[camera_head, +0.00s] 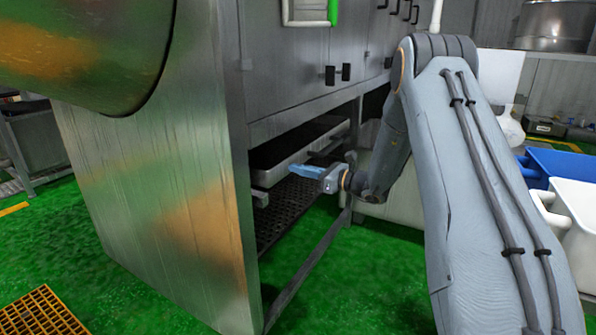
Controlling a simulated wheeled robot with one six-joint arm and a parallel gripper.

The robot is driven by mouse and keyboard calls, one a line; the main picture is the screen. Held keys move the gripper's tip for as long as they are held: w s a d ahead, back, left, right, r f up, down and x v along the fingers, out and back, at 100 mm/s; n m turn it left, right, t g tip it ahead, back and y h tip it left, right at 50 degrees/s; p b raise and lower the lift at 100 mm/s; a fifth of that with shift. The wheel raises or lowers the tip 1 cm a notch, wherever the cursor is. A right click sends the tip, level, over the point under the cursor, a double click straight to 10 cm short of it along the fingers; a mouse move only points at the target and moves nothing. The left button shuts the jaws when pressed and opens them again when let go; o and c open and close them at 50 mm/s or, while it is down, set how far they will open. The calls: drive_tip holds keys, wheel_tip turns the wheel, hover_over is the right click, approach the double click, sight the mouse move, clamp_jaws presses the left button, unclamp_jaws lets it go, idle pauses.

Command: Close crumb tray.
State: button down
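The crumb tray (281,158) is a pale grey, shallow metal tray under the steel machine. It sits on a low support inside the frame, and its front edge shows below the cabinet. I cannot tell how far it is pulled out. My gripper (294,170) is at the tray's front edge, with its blue fingers pointing left toward it. The fingers overlap the tray in the picture, and I cannot tell whether they touch it. The fingers look close together, but their gap is too small to make out.
The steel machine's side panel (160,210) stands at left, with a large drum (85,45) above. A dark grating (283,208) lies under the tray. White and blue bins (566,168) stand at right. Green floor is clear in front.

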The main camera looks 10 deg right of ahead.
drive_tip(key=shift+w+a+r, duration=0.15)
drive_tip(key=shift+w+r, duration=0.05)
drive_tip(key=p+v, duration=0.2)
drive_tip(key=v, duration=1.3)
drive_tip(key=s+a+r+n+g+h, duration=0.1)
drive_tip(key=s+a+r+n+g, duration=0.1)
drive_tip(key=s+a+n+g, duration=0.7)
drive_tip(key=s+a+r+n+g, duration=0.25)
drive_tip(key=s+a, duration=0.55)
drive_tip(key=a, duration=0.6)
drive_tip(key=s+a+n+g+h, duration=0.3)
drive_tip(key=s+n+h, duration=0.35)
drive_tip(key=s, duration=0.75)
drive_tip(key=s+d+n+t+h, duration=0.3)
drive_tip(key=s+d+n+h, duration=0.2)
drive_tip(key=s+n, duration=0.65)
drive_tip(key=d+r+m+p, duration=0.3)
drive_tip(key=d+r+p, duration=0.6)
drive_tip(key=p, duration=1.2)
wheel_tip(320, 180, up, 4)
drive_tip(key=shift+w+d+f+h, duration=0.1)
drive_tip(key=shift+w+d+h, duration=0.15)
drive_tip(key=shift+d+h, duration=0.2)
